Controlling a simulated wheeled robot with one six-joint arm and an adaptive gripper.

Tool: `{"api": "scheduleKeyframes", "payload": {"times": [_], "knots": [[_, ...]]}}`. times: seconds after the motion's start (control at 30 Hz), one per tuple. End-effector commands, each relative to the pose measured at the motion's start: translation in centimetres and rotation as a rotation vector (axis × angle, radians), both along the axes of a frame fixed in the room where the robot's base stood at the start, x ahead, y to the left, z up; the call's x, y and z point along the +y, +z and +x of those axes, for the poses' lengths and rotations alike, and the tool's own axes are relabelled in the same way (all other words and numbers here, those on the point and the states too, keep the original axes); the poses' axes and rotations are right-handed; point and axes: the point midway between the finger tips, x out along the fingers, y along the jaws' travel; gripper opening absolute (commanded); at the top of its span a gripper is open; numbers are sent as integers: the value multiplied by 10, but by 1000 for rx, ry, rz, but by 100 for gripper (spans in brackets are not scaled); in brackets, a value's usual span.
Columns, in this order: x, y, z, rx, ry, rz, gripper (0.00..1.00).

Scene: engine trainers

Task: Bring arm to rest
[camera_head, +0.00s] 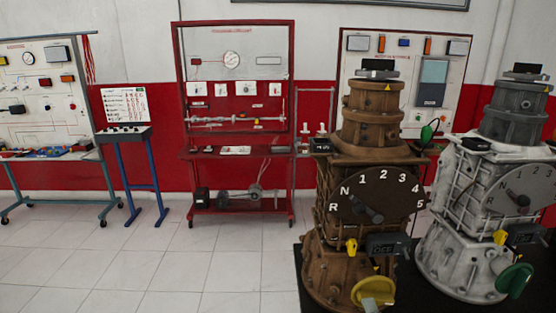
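My arm and my gripper do not show in the head camera view, so their pose is hidden from me. A brown engine trainer (345,240) stands upright on a dark table (287,291) at the right. Its dial plate (377,197) carries the marks R, N and 1 to 5. A yellow handle (373,291) is at its lower front. A white-grey engine trainer (452,245) stands to its right, with a similar dial (520,193) and a green handle (514,280).
A red-framed trainer board (235,22) on casters stands at the back wall. A blue-legged stand (124,135) and a wheeled panel (45,115) are at the left. Another panel (450,90) stands behind the engines. The tiled floor (150,265) at front left is clear.

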Motion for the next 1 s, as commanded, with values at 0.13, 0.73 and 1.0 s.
{"api": "scheduleKeyframes", "payload": {"times": [0.13, 0.73, 1.0], "knots": [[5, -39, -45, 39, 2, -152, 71], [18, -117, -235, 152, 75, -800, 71], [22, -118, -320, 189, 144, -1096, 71]]}}
